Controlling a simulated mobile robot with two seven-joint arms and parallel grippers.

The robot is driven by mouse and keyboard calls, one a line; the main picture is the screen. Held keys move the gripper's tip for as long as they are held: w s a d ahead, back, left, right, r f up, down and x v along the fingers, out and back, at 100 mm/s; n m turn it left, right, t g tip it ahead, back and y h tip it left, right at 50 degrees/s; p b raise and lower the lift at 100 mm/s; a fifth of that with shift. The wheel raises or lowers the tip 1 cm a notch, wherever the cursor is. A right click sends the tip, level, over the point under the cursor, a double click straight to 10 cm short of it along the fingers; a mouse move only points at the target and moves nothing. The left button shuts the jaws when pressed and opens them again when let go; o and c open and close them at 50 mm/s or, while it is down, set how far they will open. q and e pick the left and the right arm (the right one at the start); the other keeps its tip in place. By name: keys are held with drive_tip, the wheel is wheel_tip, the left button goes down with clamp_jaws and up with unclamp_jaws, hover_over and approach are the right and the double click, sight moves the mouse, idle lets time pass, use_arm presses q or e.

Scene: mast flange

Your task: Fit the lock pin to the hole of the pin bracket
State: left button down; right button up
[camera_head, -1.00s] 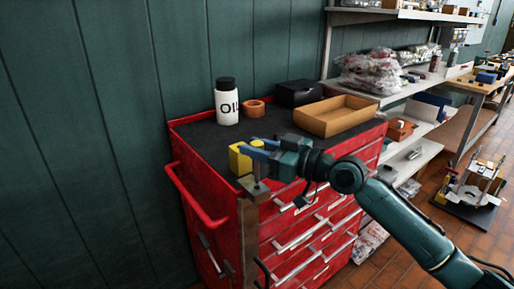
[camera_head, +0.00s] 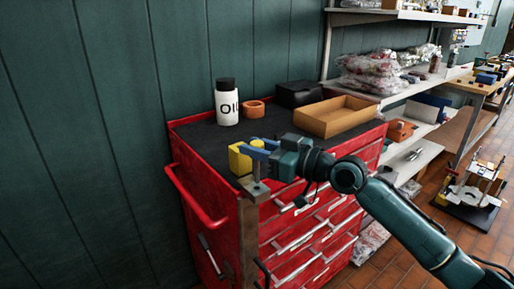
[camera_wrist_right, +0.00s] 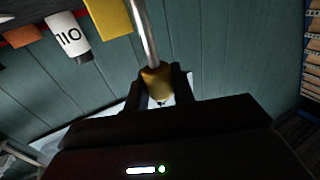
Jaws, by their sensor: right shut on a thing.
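The lock pin (camera_wrist_right: 146,32) shows in the right wrist view as a silver rod with a gold head. My right gripper (camera_head: 254,152) is shut on the gold head, with its dark fingers on either side in the wrist view (camera_wrist_right: 160,88). The pin bracket (camera_head: 256,189) is a small grey metal plate at the near corner of the red cabinet, above a brown post. The gripper's blue fingers are close above the bracket. The pin's lower end is hidden, so I cannot tell whether it is in the hole. My left gripper is not in view.
A yellow block (camera_head: 238,160) stands just behind the fingers on the red tool cabinet (camera_head: 200,186). Farther back are an oil bottle (camera_head: 227,104), an orange ring (camera_head: 254,109), a black box (camera_head: 298,94) and an open tan tray (camera_head: 336,117).

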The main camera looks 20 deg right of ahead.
sight(257, 183)
use_arm(q)
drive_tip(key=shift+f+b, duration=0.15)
drive_tip(key=shift+b, duration=0.2)
use_arm(e)
drive_tip(key=shift+f, duration=0.3)
use_arm(q)
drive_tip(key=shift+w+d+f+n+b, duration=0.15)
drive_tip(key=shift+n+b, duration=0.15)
drive_tip(key=shift+b, duration=0.3)
use_arm(e)
drive_tip(key=shift+f, duration=0.65)
use_arm(q)
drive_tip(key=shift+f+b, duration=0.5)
drive_tip(key=shift+b, duration=0.1)
use_arm(e)
drive_tip(key=shift+f, duration=0.6)
use_arm(q)
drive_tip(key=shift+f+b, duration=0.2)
drive_tip(key=shift+b, duration=0.2)
use_arm(e)
drive_tip(key=shift+f, duration=0.45)
use_arm(q)
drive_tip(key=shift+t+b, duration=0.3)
drive_tip(key=shift+b, duration=0.1)
use_arm(e)
drive_tip(key=shift+f, duration=0.4)
